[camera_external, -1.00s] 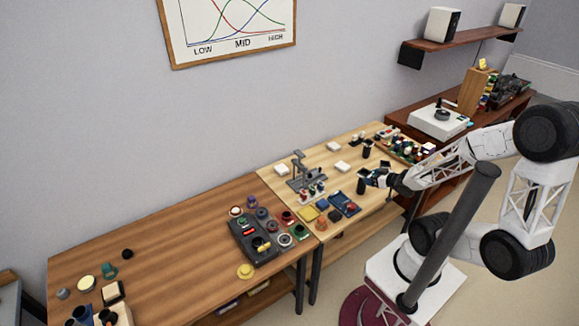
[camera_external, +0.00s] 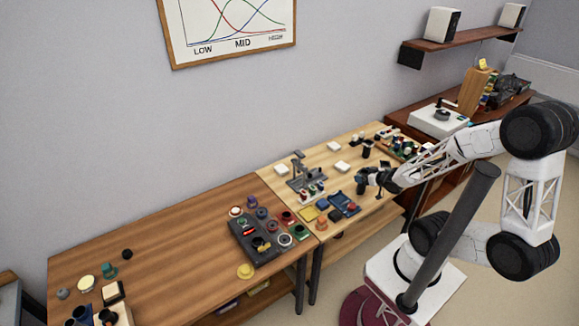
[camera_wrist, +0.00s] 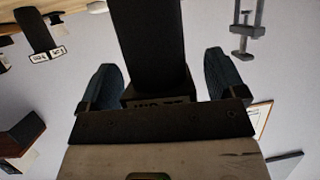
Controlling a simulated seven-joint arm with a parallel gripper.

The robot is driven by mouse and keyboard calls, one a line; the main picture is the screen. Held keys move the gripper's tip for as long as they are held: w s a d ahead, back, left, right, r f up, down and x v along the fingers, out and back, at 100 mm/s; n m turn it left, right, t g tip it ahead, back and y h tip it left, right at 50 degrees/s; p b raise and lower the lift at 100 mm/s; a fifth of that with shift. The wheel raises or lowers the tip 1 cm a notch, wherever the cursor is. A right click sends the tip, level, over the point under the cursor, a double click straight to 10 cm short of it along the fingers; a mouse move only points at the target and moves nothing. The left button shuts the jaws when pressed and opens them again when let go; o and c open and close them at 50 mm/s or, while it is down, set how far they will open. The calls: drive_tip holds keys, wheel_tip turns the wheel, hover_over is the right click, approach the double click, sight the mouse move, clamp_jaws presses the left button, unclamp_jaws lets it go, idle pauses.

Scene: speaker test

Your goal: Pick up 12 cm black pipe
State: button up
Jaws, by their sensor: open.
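My gripper (camera_wrist: 160,62) is open in the wrist view, one dark blue finger on each side of a black pipe (camera_wrist: 150,38). The pipe has a small label at its lower end in that view; I cannot read it, so its length is not confirmed. Gaps show between the pipe and both fingers. In the external view my gripper (camera_external: 368,181) is low over the front of the light wood table, and the pipe there is hard to separate from the dark fingers. Another black pipe (camera_external: 367,150) stands behind it; a labelled black pipe (camera_wrist: 37,30) shows at the wrist view's upper left.
A grey clamp stand (camera_external: 300,170) is left of my gripper and also shows in the wrist view (camera_wrist: 245,32). A blue tray (camera_external: 343,204) lies close in front of it. White blocks (camera_external: 341,166) lie behind. A tray of coloured parts (camera_external: 402,147) is at the right.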

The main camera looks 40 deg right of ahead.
drive_tip(key=shift+c, duration=0.4)
drive_tip(key=c, duration=0.9)
drive_tip(key=shift+r, duration=0.1)
drive_tip(key=shift+c, duration=0.2)
drive_tip(key=shift+r, duration=4.95)
